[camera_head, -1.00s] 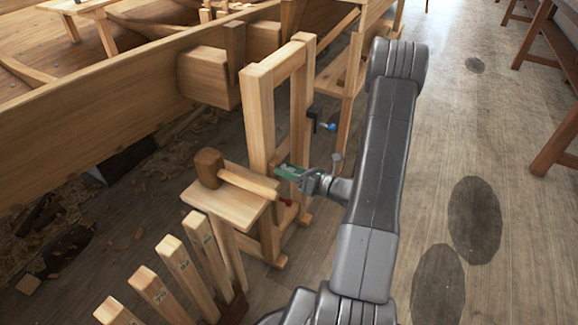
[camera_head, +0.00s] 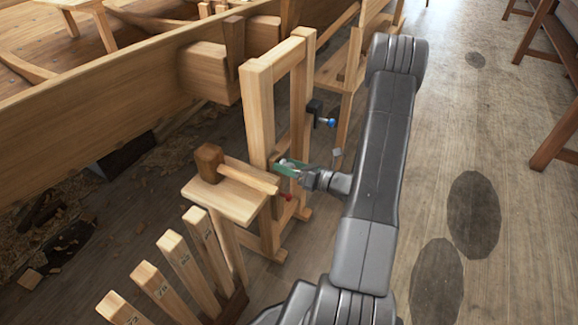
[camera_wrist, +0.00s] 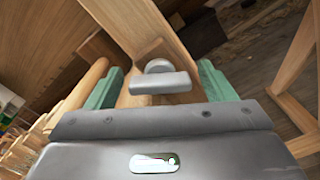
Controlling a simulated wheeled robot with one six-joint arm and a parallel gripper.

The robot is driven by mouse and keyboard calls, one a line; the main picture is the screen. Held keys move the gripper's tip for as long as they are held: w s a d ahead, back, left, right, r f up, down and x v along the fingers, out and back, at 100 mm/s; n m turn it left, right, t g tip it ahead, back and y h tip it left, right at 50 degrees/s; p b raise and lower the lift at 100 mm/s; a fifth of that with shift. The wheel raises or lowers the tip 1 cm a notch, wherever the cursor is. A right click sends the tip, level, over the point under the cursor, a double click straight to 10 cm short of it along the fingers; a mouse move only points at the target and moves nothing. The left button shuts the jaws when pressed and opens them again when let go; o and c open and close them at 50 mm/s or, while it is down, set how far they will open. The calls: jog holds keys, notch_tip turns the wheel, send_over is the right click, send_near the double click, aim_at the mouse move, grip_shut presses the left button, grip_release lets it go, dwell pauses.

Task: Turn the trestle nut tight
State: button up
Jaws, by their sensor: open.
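The trestle nut (camera_wrist: 160,80) is a grey bar with a rounded hub, on the face of a pale wooden post in the wrist view. The bar lies roughly level across that picture. My gripper (camera_wrist: 161,86) is open, with one green finger pad on each side of the nut and a clear gap on both sides. In the head view my gripper (camera_head: 290,168) is at the side of the upright wooden trestle (camera_head: 260,115). The nut is hard to make out there, small and partly covered by the gripper.
A mallet (camera_head: 209,162) lies on a small wooden stool (camera_head: 225,200) left of my gripper. A blue-ended black clamp (camera_head: 318,113) sticks out from the trestle's right post. Several marked wooden posts (camera_head: 180,260) stand in front. The floor at right is open.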

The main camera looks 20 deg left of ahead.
jog(key=s+d+p, duration=0.1)
jog(key=d, duration=1.2)
jog(key=shift+d, duration=0.4)
jog(key=shift+a, duration=0.15)
jog(key=a, duration=0.9)
jog(key=w+a+b, duration=0.1)
jog(key=a, duration=0.3)
jog(key=shift+a, duration=0.3)
